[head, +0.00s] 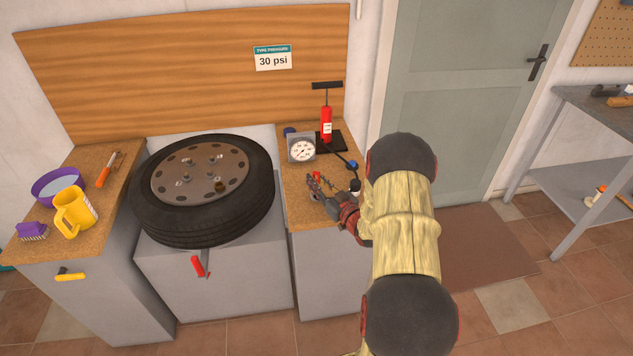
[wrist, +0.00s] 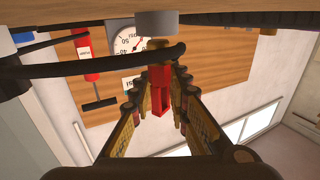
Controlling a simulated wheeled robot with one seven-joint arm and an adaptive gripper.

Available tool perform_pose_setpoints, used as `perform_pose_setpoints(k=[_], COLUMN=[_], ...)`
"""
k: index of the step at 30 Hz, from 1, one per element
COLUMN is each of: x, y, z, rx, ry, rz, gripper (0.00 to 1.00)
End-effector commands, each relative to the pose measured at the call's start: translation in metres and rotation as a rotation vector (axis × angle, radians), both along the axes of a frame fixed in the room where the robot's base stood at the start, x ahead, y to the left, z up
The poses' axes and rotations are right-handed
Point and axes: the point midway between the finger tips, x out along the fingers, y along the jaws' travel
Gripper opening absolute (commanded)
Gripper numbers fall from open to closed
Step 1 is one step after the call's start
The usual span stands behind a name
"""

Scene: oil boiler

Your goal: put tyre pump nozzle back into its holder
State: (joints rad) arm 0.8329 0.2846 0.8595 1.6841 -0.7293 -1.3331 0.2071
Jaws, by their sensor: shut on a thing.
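The tyre pump nozzle is a red piece with a brass-coloured collar (wrist: 160,85), seen between the fingers in the wrist view. A black hose runs from its collar to the left. My gripper (wrist: 158,98) is shut on it. In the head view my gripper (head: 318,184) is low over the front of the right-hand worktop, with a bit of red at its tips. A grey cylinder (wrist: 157,23) lines up with the nozzle's collar end in the wrist view; I cannot tell whether it is the holder or whether they touch.
A pressure gauge (head: 302,149) stands on the right-hand worktop (head: 297,208). A blue-ended part (head: 352,165) and a small black-and-white item (head: 355,187) are close to my arm. The tyre (head: 200,225) lies to the left. A yellow jug (head: 75,212) is at far left.

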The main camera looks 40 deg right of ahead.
Motion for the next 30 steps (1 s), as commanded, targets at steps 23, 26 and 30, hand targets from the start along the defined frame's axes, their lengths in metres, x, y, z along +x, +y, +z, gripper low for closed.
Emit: perform_pose_setpoints(k=[23, 26, 30], x=[0.0, 0.0, 0.0], y=[0.0, 0.0, 0.0], z=[-0.017, -0.017, -0.017], rx=[0.0, 0.0, 0.0], ry=[0.0, 0.0, 0.0], rz=[0.0, 0.0, 0.0], gripper=[0.24, 0.3, 0.38])
